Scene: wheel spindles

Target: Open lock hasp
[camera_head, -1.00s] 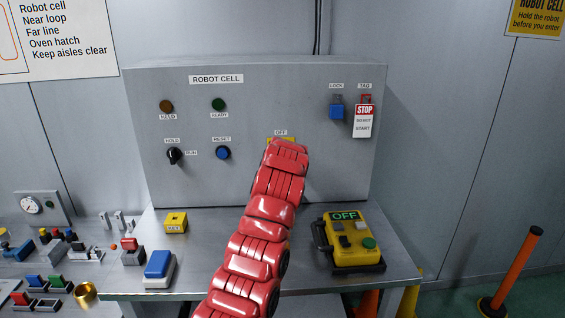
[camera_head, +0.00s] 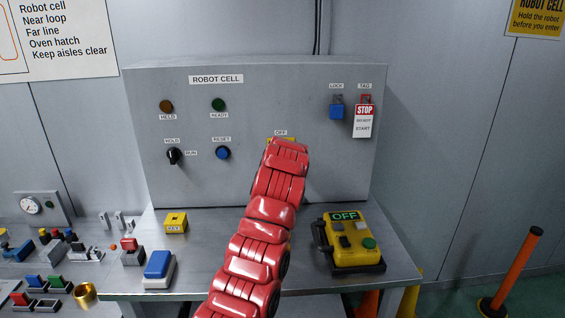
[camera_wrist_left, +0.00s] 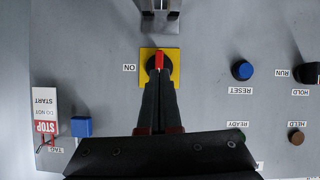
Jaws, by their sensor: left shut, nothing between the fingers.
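The grey panel (camera_head: 300,80) carries a blue padlock (camera_head: 337,112) under the LOCK label and a STOP tag (camera_head: 363,125) on a red hanger. The inverted left wrist view also shows the padlock (camera_wrist_left: 81,127) and tag (camera_wrist_left: 45,108). My left gripper (camera_wrist_left: 159,80) is shut and empty, its fingertips at the red handle (camera_wrist_left: 159,61) on a yellow plate (camera_wrist_left: 146,54). I cannot tell whether they touch. A grey metal bracket (camera_wrist_left: 160,14) lies beyond the handle; I cannot tell if it is the hasp. In the head view my red arm hides the gripper and most of the switch.
A black selector (camera_head: 174,156) and blue RESET button (camera_head: 223,153) are on the panel's left. A yellow pendant reading OFF (camera_head: 350,240) stands on the bench right of my arm. A yellow box (camera_head: 176,222) and blue-topped block (camera_head: 159,267) stand left of it.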

